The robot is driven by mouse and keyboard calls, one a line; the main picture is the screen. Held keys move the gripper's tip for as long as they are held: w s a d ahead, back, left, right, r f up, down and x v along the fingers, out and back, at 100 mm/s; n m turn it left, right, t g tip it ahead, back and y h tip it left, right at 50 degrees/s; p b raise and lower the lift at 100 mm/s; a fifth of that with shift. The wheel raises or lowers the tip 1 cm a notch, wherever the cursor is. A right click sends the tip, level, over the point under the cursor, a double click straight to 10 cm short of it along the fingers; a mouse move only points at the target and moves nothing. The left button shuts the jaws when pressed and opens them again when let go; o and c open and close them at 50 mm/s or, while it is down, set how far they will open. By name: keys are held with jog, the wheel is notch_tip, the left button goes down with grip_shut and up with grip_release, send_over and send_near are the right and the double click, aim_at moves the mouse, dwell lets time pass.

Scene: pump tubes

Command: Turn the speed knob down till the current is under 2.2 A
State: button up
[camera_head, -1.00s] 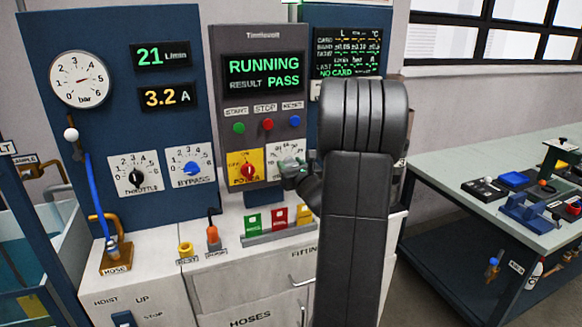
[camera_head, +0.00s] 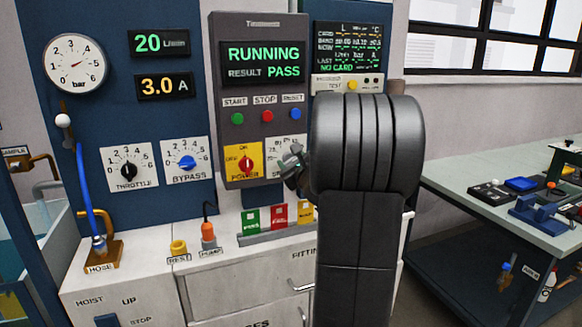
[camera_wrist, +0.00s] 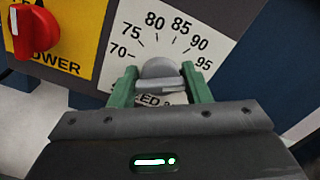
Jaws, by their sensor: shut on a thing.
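The speed knob (camera_wrist: 160,70) is a grey knob on a white dial marked 70 to 95 in the wrist view. My gripper (camera_wrist: 161,86) has its two green fingers shut on the knob, one on each side. The knob's pointer is hidden. In the head view my gripper (camera_head: 292,168) is at the dial on the grey panel, and my arm covers part of it. The current display (camera_head: 164,86) reads 3.0 A.
The flow display (camera_head: 159,43) reads 20 L/min and the screen (camera_head: 263,61) shows RUNNING, result PASS. The red power knob (camera_head: 246,164) is just left of the dial. Start, stop and reset buttons (camera_head: 267,115) are above. A bench (camera_head: 470,170) stands at right.

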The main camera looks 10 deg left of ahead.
dwell(0.3)
jog(key=o, duration=1)
jog(key=shift+s, duration=0.1)
jog(key=v, duration=1.3)
jog(key=shift+s+d+b, duration=0.25)
jog(key=shift+d+b, duration=0.05)
jog(key=x, duration=1.4)
jog(key=shift+p, duration=0.3)
jog(key=shift+s, duration=0.1)
